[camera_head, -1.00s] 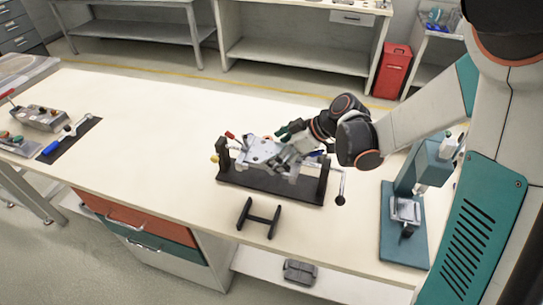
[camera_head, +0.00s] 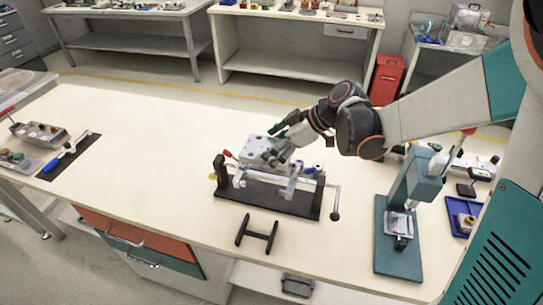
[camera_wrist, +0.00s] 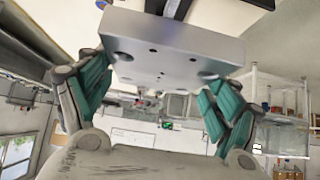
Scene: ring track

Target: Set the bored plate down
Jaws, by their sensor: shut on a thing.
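The bored plate (camera_head: 262,151) is a grey metal block with several holes. It is in my gripper (camera_head: 292,146), above the black-based fixture (camera_head: 270,195) with its crank handle and end posts. In the wrist view the plate (camera_wrist: 170,52) spans the space between the two teal-padded fingers of my gripper (camera_wrist: 155,95). The gripper is shut on it. In the head view the plate looks slightly tilted and raised above the fixture's rail; I cannot tell whether any part touches.
A black H-shaped stand (camera_head: 257,234) lies in front of the fixture. A teal press (camera_head: 402,215) stands to the right, with a blue tray (camera_head: 462,215) beyond it. A blue-handled tool (camera_head: 62,155) lies on a dark mat at left. The table's left middle is clear.

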